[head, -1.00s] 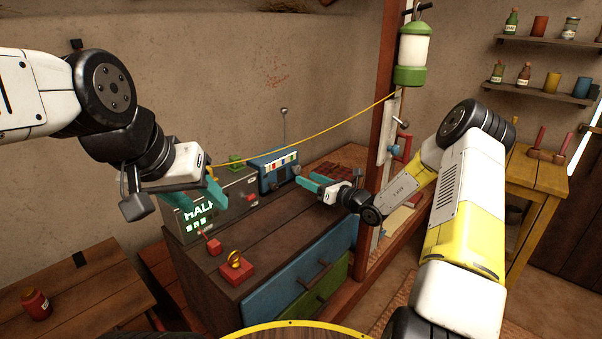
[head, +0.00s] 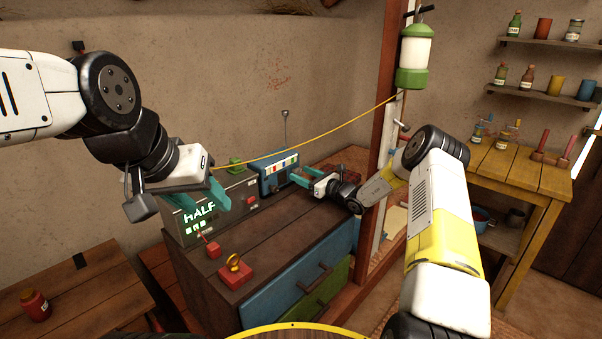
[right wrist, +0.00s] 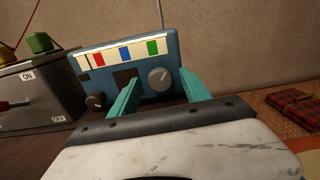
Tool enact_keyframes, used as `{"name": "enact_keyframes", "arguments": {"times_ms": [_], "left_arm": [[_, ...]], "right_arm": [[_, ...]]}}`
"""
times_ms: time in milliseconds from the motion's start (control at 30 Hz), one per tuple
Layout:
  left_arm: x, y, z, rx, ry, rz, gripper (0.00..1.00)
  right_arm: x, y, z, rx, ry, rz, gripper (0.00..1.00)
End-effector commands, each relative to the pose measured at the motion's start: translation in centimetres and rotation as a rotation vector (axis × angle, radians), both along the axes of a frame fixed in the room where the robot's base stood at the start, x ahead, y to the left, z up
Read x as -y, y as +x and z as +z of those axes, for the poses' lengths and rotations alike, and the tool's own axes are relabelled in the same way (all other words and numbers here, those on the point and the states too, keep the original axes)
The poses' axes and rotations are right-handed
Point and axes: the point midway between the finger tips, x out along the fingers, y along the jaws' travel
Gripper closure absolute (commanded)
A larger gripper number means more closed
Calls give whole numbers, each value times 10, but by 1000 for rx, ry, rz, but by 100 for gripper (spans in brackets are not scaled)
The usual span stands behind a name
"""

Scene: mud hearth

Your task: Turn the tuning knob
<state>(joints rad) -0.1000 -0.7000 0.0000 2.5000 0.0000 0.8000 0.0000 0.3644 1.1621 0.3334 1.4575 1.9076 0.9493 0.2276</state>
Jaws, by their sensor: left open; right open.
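A blue radio (head: 275,171) with a pale strip of coloured blocks stands at the back of the dark wooden chest. In the right wrist view the radio (right wrist: 108,62) shows a large grey knob (right wrist: 161,78) with a pointer line, and a smaller dark knob (right wrist: 95,101) lower left. Neither knob is labelled. My right gripper (head: 298,175) is open before the radio's right side. Its teal fingers flank the large knob in the right wrist view; contact cannot be told. My left gripper (head: 217,198) is open near the grey box, its fingers partly overlapping.
A grey box (head: 182,228) with a lit "HALF" display stands left of the radio. A red block with a yellow ring (head: 235,268) sits at the chest's front. A yellow cord (head: 330,137) crosses above.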

Motion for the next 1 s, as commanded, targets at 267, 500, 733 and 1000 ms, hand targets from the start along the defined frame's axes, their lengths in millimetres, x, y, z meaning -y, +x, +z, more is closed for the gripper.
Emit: {"name": "enact_keyframes", "arguments": {"times_ms": [267,500,733,1000], "left_arm": [[0,0,0,0,0,0,53],[0,0,0,0,0,0,53],[0,0,0,0,0,0,53],[0,0,0,0,0,0,53]], "right_arm": [[0,0,0,0,0,-1,64],[1,0,0,0,0,-1,100],[1,0,0,-20,21,-1,100],[2,0,0,-124,124,-2,100]]}}
